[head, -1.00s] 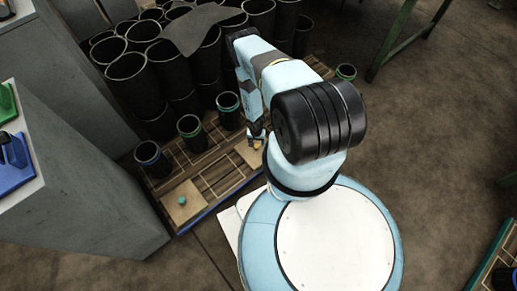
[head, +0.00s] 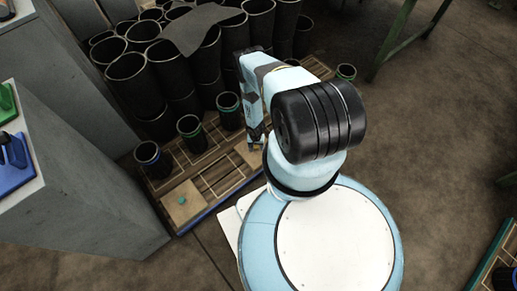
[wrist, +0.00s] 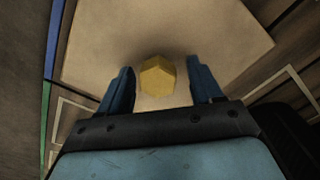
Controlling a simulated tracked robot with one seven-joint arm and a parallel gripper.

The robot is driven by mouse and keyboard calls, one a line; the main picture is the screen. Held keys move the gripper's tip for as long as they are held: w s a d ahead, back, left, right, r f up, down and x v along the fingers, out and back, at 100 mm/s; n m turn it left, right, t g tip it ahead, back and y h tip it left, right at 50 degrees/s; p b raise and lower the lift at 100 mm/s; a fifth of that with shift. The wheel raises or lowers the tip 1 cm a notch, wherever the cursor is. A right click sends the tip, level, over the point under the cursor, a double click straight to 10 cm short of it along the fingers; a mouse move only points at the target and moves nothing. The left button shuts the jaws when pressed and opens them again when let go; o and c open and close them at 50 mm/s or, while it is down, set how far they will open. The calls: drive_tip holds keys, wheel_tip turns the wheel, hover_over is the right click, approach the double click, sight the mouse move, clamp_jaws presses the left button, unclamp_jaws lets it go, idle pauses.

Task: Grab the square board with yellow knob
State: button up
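The square board (wrist: 215,35) is light wood and fills the top of the wrist view, with a faceted yellow knob (wrist: 158,76) on it. My gripper (wrist: 160,85) is open, its two blue fingers on either side of the knob with a gap at each side. In the head view my gripper (head: 255,143) is low over the pallet, and a part of the board (head: 243,148) shows beside it. The knob is hidden there behind my gripper.
A second square board (head: 184,203) with a teal knob lies nearer on the wooden pallet (head: 215,177). Short black sleeves with blue (head: 148,155) and green (head: 190,128) bands stand along the pallet. Many tall black tubes (head: 133,80) crowd behind. A grey cabinet (head: 85,185) stands at left.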

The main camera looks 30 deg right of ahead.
clamp_jaws()
idle(0.4)
